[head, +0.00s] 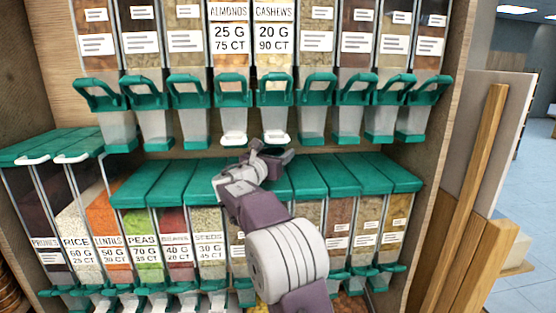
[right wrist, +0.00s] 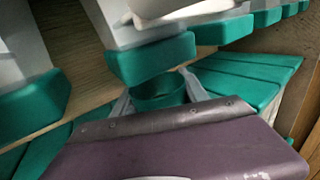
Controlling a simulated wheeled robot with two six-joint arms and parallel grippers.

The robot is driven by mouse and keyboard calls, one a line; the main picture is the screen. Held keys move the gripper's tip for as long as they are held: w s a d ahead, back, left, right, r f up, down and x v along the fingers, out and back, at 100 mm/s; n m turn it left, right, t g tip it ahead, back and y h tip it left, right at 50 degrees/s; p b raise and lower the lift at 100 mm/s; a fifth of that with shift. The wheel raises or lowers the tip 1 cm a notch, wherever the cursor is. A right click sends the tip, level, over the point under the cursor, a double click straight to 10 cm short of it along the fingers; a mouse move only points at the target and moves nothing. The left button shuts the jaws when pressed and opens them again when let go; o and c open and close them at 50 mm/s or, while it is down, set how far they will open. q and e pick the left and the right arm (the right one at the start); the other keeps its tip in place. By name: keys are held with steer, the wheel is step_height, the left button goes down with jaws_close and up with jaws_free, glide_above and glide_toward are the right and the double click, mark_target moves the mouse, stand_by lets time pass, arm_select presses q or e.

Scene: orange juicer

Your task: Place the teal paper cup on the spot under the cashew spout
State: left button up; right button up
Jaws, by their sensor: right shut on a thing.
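The cashew dispenser (head: 274,50) is in the upper row of the head view, labelled CASHEWS. Its clear spout (head: 274,117) has a white piece (head: 276,138) at its lower end. My right gripper (head: 272,153) is just below this spout, in front of the lower bins' teal lids. In the right wrist view its fingers are shut on the teal paper cup (right wrist: 158,96), whose round rim shows between them. The cup's lower part is hidden by my gripper body. The cup cannot be made out clearly in the head view. My left gripper is not in view.
The almond dispenser (head: 231,50) hangs directly left of the cashews, with other teal-handled dispensers along the row. Teal-lidded bins (head: 345,175) form a ledge below. A wooden side panel (head: 440,130) bounds the shelf on the right.

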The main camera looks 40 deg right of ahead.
steer(key=f, duration=0.3)
steer(key=shift+w+f, duration=0.1)
steer(key=shift+w, duration=0.1)
steer(key=shift+s+f, duration=0.1)
steer(key=o, duration=1.1)
steer(key=shift+a, duration=0.1)
steer(key=o, duration=0.4)
